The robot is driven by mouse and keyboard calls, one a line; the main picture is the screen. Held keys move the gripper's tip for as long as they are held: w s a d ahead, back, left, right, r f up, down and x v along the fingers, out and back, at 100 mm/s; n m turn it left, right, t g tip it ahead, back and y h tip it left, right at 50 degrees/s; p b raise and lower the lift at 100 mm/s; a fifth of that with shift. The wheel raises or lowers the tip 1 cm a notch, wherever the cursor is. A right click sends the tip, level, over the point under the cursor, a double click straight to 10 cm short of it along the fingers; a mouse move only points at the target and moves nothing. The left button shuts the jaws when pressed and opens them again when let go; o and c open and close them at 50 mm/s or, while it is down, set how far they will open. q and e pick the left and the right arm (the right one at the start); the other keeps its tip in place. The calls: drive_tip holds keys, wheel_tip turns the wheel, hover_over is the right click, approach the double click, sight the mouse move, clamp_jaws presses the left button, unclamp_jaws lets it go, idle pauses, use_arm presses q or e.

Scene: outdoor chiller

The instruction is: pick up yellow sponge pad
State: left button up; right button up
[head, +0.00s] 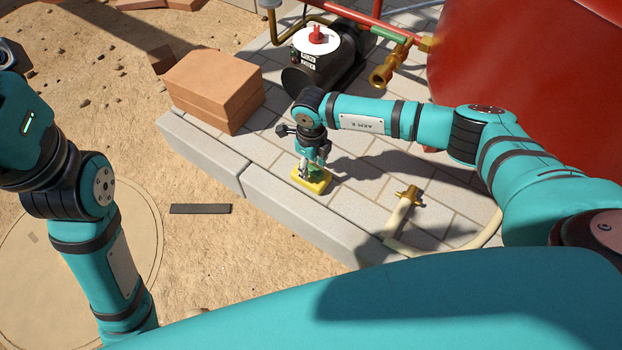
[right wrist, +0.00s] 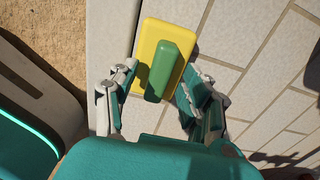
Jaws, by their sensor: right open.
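The yellow sponge pad (head: 312,181) lies on the pale paving close to the kerb edge. In the right wrist view the yellow sponge pad (right wrist: 154,35) has a green raised block on top that lies between the fingers. My right gripper (head: 311,172) points down just over the pad, and its fingers hide part of it. In the right wrist view my right gripper (right wrist: 150,88) is open, one finger on each side of the green block. I cannot tell whether the fingers touch it. My left arm is at the left of the head view, but its gripper fingers do not show.
A stack of terracotta blocks (head: 214,86) stands on the paving at the left. A black motor (head: 322,65) with a red knob and pipes stands behind. A red tank (head: 535,75) fills the upper right. A hose with a brass fitting (head: 405,203) lies right of the pad.

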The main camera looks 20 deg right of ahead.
drive_tip(key=shift+f, duration=0.55)
clamp_jaws()
drive_tip(key=shift+r, duration=0.15)
